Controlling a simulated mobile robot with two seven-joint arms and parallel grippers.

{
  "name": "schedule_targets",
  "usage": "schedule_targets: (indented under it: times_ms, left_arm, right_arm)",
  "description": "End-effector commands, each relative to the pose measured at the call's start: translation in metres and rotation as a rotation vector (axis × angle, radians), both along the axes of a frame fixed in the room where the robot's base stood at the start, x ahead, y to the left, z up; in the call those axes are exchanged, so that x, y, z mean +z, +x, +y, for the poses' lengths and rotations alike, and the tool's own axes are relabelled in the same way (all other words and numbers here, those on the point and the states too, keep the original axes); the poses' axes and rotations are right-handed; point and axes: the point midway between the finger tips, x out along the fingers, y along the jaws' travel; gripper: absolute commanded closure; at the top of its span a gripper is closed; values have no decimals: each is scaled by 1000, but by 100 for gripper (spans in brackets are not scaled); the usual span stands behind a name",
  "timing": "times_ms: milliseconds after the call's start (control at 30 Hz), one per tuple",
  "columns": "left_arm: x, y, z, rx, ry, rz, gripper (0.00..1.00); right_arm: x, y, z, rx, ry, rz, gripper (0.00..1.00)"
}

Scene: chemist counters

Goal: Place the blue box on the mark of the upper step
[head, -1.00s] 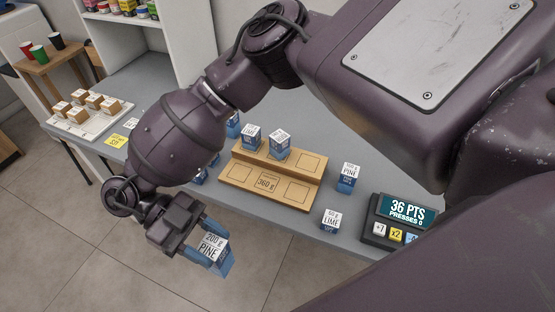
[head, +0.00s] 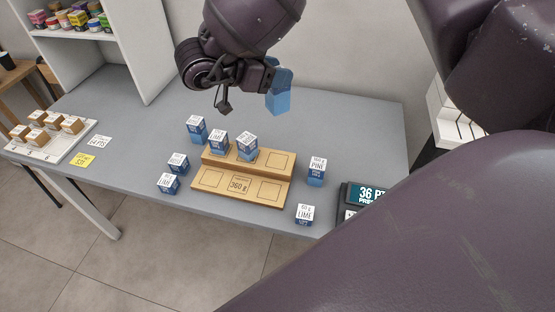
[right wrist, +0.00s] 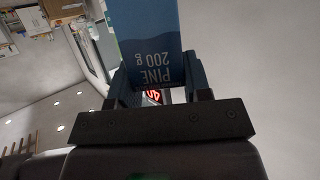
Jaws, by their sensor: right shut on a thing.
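My right gripper (head: 268,82) is shut on a blue box (head: 280,95), held in the air above the back of the counter. In the right wrist view the box (right wrist: 150,35) reads "PINE 200 g" and sits between the fingers (right wrist: 160,85). The wooden two-step stand (head: 222,186) is on the counter below. Its upper step (head: 262,170) carries a lime box (head: 218,141) and another blue-and-white box (head: 247,147) on the left and middle; the square mark (head: 280,161) at its right end is bare. My left gripper is not in view.
Blue-and-white boxes stand left of the stand (head: 196,129), (head: 178,164), (head: 169,184). A pine box (head: 317,171) and a lime box (head: 305,215) stand to its right, near a points display (head: 365,197). A white board (head: 62,145) with brown boxes is far left.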

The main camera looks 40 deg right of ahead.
Motion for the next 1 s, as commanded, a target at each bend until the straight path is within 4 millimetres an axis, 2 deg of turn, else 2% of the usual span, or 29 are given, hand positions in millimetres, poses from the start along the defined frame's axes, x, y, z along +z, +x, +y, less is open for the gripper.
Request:
schedule_targets:
  times_ms: [67,167,700,833,1000]
  left_arm:
    - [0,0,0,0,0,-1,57]
    - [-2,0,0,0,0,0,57]
    - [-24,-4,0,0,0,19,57]
    - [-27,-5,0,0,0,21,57]
    - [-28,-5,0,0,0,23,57]
  right_arm:
    - [7,2,-5,-2,0,-1,85]
    - [1,3,-7,-2,-1,3,85]
    - [-114,3,-6,-3,-1,4,85]
    - [-134,3,-6,-3,-1,3,85]
    - [-146,3,-6,-2,0,1,85]
